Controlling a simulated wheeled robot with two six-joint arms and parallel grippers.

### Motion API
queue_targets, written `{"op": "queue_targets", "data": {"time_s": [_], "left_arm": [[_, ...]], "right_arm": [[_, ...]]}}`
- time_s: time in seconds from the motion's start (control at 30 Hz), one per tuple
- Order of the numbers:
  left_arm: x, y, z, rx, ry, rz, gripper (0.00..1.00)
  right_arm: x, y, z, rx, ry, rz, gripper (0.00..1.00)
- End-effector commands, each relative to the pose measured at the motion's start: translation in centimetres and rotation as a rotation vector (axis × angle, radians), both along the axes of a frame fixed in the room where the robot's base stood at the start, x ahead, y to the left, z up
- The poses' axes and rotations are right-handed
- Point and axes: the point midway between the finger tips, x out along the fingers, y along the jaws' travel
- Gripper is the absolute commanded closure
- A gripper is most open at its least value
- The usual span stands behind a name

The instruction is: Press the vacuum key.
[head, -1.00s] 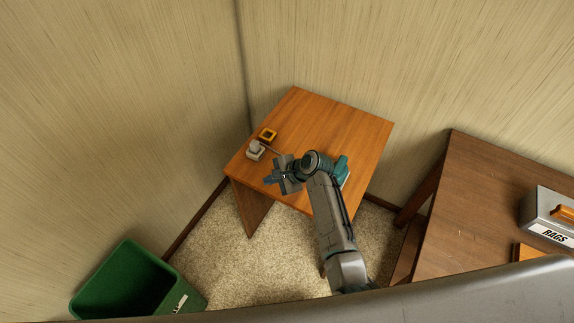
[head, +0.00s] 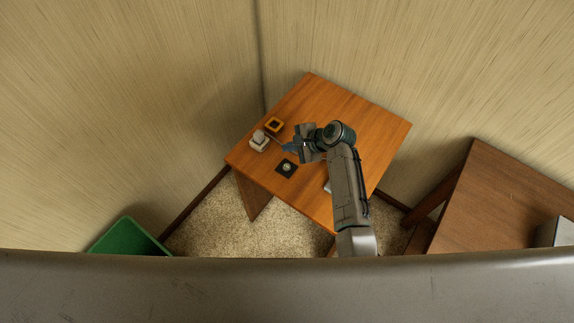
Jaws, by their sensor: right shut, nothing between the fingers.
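Several small devices sit on the orange-brown wooden table (head: 365,118). A dark square plate with a pale round centre (head: 286,168) lies near the front left edge. I can read no label, so I cannot tell which one is the vacuum key. My right gripper (head: 291,147) is shut and empty over the table. In the picture it is just above the dark plate and right of the whitish unit; its height is unclear. My left gripper is not in view.
A green bin (head: 128,238) stands on the carpet at lower left. A darker brown table (head: 490,205) with a grey box (head: 555,232) is at right. Walls close in behind the orange-brown table. Something mostly hidden by my right arm lies on that table.

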Motion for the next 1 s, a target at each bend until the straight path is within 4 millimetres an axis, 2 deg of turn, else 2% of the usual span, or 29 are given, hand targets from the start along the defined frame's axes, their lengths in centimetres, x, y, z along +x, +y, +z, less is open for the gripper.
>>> {"op": "queue_targets", "data": {"time_s": [0.27, 0.7, 1.0], "left_arm": [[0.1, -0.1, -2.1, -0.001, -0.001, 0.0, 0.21], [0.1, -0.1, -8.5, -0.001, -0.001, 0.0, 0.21], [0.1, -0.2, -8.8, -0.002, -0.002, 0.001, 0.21]], "right_arm": [[0.0, 0.0, -1.8, -0.001, 0.0, -0.001, 1.0], [0.0, 0.0, -6.9, -0.001, 0.0, -0.001, 1.0], [0.0, 0.0, -8.8, -0.001, 0.0, -0.001, 1.0]]}}
